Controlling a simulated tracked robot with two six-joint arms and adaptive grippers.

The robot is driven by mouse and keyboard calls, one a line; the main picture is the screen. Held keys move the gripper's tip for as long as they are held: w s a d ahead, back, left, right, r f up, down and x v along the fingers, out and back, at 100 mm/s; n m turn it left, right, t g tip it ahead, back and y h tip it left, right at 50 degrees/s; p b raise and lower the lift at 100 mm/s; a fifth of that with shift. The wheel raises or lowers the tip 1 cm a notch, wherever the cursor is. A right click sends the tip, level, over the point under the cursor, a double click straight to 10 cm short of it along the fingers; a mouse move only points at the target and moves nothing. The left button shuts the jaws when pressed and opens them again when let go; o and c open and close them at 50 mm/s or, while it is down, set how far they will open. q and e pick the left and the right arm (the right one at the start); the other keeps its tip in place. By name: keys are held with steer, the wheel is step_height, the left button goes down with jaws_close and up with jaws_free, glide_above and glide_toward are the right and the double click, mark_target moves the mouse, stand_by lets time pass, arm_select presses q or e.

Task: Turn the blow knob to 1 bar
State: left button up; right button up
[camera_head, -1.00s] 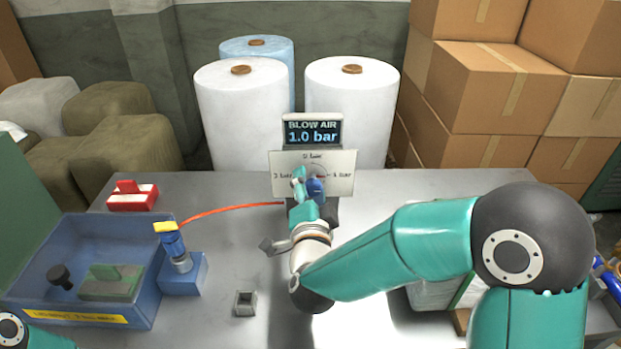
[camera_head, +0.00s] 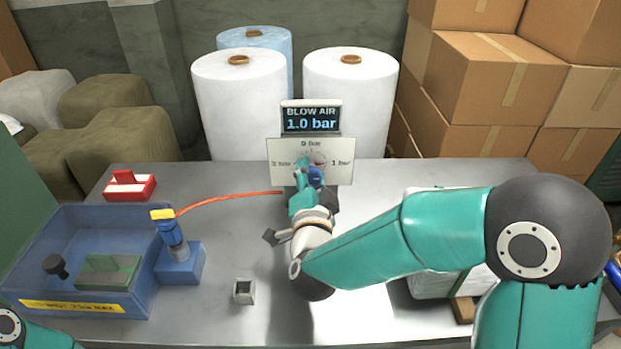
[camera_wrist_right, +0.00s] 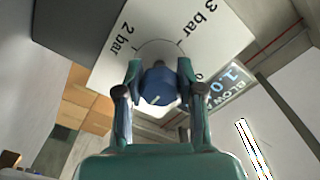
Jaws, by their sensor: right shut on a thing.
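The blue blow knob (camera_wrist_right: 158,86) sits on a white dial plate (camera_head: 337,150) marked in bar. It shows in the head view (camera_head: 315,177), partly covered by my right gripper. The display (camera_head: 311,117) above the plate reads "BLOW AIR 1.0 bar". My right gripper (camera_head: 308,172) is at the knob. In the right wrist view its two fingers (camera_wrist_right: 158,80) stand on both sides of the knob and it is shut on it. A pale mark shows on the knob's face. Of my left arm only a part shows at the bottom left; its gripper is out of view.
A blue bin (camera_head: 85,308) and a blue stand (camera_head: 180,264) with a yellow-topped part are on the left of the table. A red-and-white block (camera_head: 130,188) lies behind them. A small grey square cup (camera_head: 244,292) stands front centre. An orange hose (camera_head: 230,197) runs towards the dial unit.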

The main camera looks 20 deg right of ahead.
mark_target(310, 181)
steer(key=shift+f, duration=0.1)
steer(key=o, duration=1.2)
steer(key=shift+c, duration=0.2)
steer(key=v, duration=0.7)
steer(key=shift+s, duration=0.3)
